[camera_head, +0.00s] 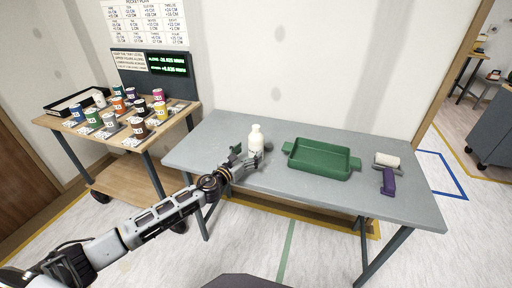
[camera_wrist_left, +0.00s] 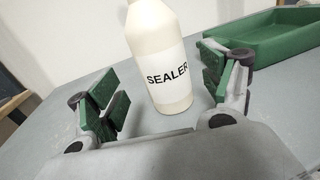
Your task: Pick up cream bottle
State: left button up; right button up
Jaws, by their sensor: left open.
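The cream bottle (camera_head: 256,138) stands upright on the grey table, left of the green tray. In the left wrist view the bottle (camera_wrist_left: 158,62) carries a white label reading "SEALER". My left gripper (camera_head: 243,157) is at the bottle's left front side, low over the table. In the left wrist view its green-padded fingers (camera_wrist_left: 163,88) are spread apart, with the bottle in the gap a little beyond them. It holds nothing. My right gripper is not in either view.
The green tray (camera_head: 320,160) sits right of the bottle on the grey table (camera_head: 215,135). A paint roller (camera_head: 386,172) with a purple handle lies at the table's right. A wooden cart (camera_head: 66,127) with several coloured cans stands at left. The table's front right is clear.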

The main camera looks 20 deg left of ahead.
aim_at(252, 150)
pick_arm(q)
jog(key=shift+w, duration=0.1)
jog(key=shift+x, duration=2.5)
jog(key=shift+d, duration=0.2)
jog(key=c, duration=1.4)
